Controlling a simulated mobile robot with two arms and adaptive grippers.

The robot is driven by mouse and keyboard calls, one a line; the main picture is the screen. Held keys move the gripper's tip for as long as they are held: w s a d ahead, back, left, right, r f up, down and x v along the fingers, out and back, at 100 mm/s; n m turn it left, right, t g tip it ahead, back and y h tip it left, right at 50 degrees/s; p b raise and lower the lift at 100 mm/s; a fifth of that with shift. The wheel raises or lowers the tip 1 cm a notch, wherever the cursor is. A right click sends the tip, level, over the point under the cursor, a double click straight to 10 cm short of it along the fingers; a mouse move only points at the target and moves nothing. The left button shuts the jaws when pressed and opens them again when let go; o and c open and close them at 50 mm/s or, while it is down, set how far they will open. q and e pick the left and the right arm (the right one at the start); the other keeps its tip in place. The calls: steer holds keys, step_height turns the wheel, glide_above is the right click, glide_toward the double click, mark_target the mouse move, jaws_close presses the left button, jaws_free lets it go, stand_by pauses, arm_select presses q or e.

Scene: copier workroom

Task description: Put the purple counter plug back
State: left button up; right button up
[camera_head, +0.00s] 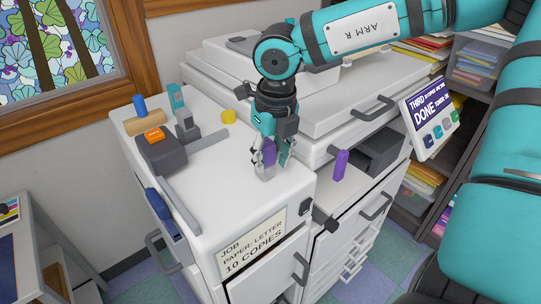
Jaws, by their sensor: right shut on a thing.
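My right gripper (269,158) points down above the white top near the front of the copier. It is shut on a small purple piece (269,151), which I take to be the counter plug. A pale grey part shows just below the purple, and the fingers hide some of it. I cannot tell whether it touches the top. A second purple piece (340,164) stands upright at the copier's front, right of the gripper and apart from it. My left gripper is not in view.
Left on the white top are a dark device with an orange button (154,135), a blue-handled stamp (140,108) and a yellow disc (229,116). A job card (252,242) is on the front. A tilted screen (432,118) reading DONE stands right.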

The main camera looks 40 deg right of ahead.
steer(key=shift+f, duration=0.2)
steer(key=o, duration=1.2)
steer(key=shift+o, duration=0.6)
steer(key=shift+o, duration=1.2)
step_height(320, 180, up, 12)
steer(key=s, duration=0.1)
steer(key=shift+s, duration=0.2)
steer(key=shift+f, duration=0.1)
